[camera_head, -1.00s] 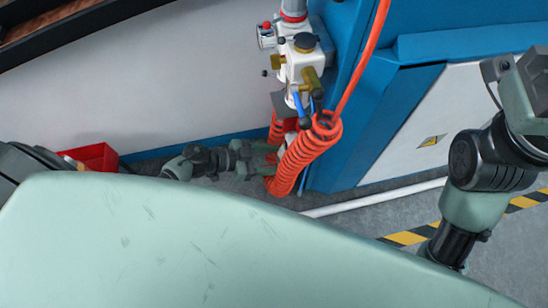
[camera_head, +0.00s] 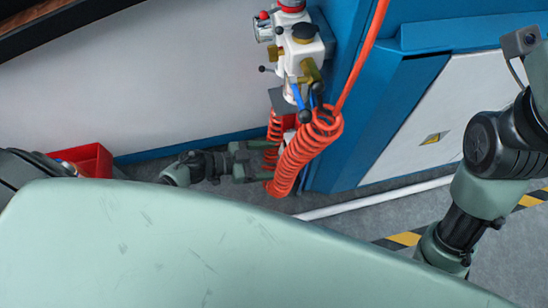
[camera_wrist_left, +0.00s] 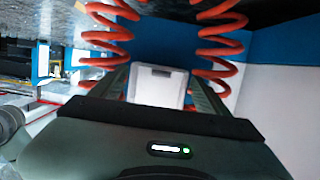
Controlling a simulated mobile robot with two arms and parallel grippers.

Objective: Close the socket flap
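A light grey-white box face, seemingly the socket with its flap (camera_wrist_left: 157,86), shows in the left wrist view against a blue panel. I cannot tell whether the flap is raised or flat. My left gripper (camera_wrist_left: 158,92) has its fingers apart, one on each side of the box face in that view. In the head view my left gripper (camera_head: 262,161) reaches low from the left to the red coiled hose, which hides the socket area and part of the fingertips. Contact cannot be made out. My right arm is at the right; its gripper is out of view.
The red coiled hose (camera_head: 305,150) hangs right at my left gripper. A valve unit (camera_head: 298,45) with blue and yellow levers stands above it. A blue machine cabinet (camera_head: 375,115) is to the right. A red bin (camera_head: 95,160) is at the left. A white pipe (camera_head: 375,199) runs along the floor.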

